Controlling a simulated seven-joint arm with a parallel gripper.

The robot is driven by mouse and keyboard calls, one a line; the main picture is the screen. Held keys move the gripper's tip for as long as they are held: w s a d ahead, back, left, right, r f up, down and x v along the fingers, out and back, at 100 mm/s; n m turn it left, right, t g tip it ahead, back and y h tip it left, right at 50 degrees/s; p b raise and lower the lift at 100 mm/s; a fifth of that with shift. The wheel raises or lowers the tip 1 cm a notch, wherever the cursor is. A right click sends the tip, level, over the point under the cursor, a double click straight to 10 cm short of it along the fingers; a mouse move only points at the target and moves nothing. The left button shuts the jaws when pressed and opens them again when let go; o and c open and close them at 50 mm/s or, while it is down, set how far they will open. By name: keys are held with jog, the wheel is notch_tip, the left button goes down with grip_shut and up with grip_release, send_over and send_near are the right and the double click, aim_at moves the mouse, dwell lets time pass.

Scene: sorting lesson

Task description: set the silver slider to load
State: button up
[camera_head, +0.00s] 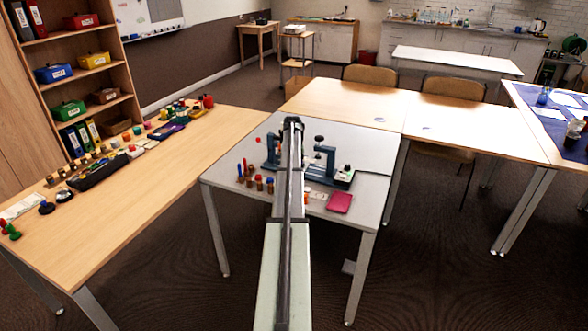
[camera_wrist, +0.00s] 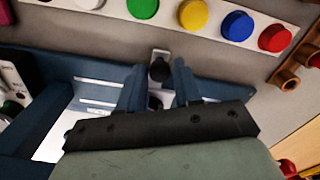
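In the wrist view, a small silver tab (camera_wrist: 160,53) with a dark round knob (camera_wrist: 160,70) stands at the edge of a blue device (camera_wrist: 222,88); this looks like the silver slider. My gripper (camera_wrist: 159,74) is open, with its two blue-grey fingers on either side of the knob and gaps showing between. I cannot tell how deep the fingertips reach. No "load" label is readable. In the head view the blue device (camera_head: 325,168) stands on the grey table, and my arm hides the gripper and slider.
In the head view, coloured pegs (camera_head: 250,176) stand left of my arm and a pink pad (camera_head: 340,202) lies right on the grey table (camera_head: 235,200).

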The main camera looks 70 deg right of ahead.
jog(key=shift+o, duration=1.4)
notch_tip(320, 180, up, 14)
jog(key=shift+f, duration=0.15)
